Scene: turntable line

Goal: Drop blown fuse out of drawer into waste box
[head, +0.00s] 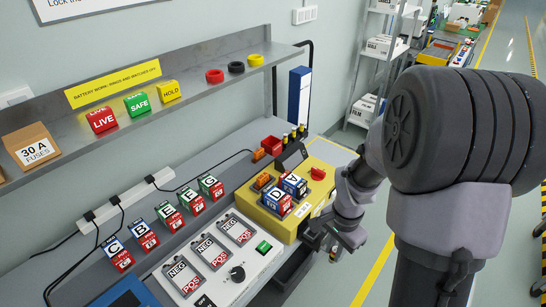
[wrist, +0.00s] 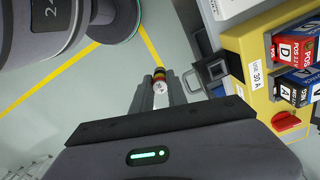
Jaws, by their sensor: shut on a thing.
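My gripper (wrist: 160,92) is shut on the blown fuse (wrist: 160,85), a small cylinder with dark, yellow and red bands, seen at the fingertips in the wrist view. The fuse hangs over the grey floor, to the left of the drawer (wrist: 212,72), which shows a grey handle. In the head view my gripper (head: 334,244) is beside the bench's right end, low by the yellow unit.
The yellow unit (head: 264,221) carries blue and red blocks, A and D, and a red knob (head: 318,173). A white panel (head: 252,256) and several lettered blocks lie to its left. A shelf (head: 200,75) runs above the bench. The floor beside the bench is open.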

